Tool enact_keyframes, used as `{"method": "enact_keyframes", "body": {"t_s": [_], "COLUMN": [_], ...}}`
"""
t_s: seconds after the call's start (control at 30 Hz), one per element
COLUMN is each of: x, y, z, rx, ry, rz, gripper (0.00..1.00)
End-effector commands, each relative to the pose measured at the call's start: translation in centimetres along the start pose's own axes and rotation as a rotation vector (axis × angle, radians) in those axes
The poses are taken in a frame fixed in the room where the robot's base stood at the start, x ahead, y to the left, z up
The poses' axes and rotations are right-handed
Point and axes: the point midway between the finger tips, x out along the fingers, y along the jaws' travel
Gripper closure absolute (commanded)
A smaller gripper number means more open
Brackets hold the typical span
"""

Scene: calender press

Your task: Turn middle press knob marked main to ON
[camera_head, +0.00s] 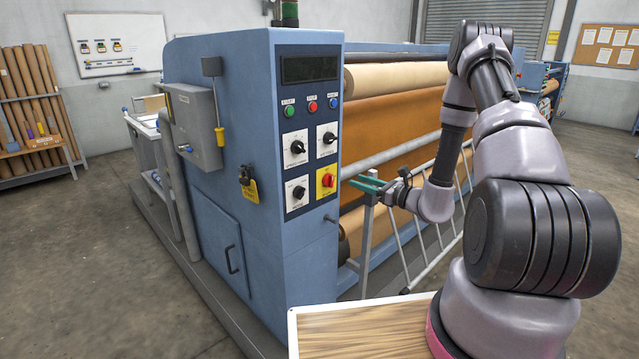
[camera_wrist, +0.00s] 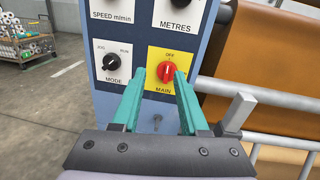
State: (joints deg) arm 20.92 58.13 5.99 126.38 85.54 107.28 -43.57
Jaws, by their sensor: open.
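The main knob (camera_wrist: 167,71) is red and sits on a yellow plate (camera_wrist: 155,85) marked OFF above and MAIN below. Its grip looks roughly upright, towards OFF; an ON mark is not visible. In the head view the knob (camera_head: 328,180) is at the lower right of the panel on the blue press (camera_head: 230,215). My gripper (camera_wrist: 161,74) has teal fingers, open and empty. In the wrist view they appear on either side of the knob, the right one covering part of the plate. In the head view the gripper (camera_head: 361,182) is right of the panel, apparently short of the knob.
The black MODE knob (camera_wrist: 112,62) is left of the main knob, with SPEED and METRES knobs above. A small peg (camera_wrist: 157,118) sticks out below. A grey rail (camera_wrist: 262,95) and brown rollers lie to the right. A guard fence (camera_head: 420,240) stands below my arm.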

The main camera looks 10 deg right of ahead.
Motion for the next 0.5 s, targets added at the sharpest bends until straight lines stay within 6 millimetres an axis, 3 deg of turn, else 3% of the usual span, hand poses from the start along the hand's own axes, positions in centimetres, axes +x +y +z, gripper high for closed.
{"method": "enact_keyframes", "body": {"t_s": [0.03, 0.1, 0.27, 0.5], "x": [-0.4, -0.8, -0.7, 3.0], "y": [-0.5, -1.1, -1.7, -2.0], "z": [-1.6, -2.8, -3.9, -3.8], "rx": [0.023, 0.042, 0.053, 0.050], "ry": [0.007, 0.011, 0.015, 0.014], "rz": [-0.041, -0.085, -0.121, -0.115], "gripper": [0.56, 0.56, 0.56, 0.56]}}
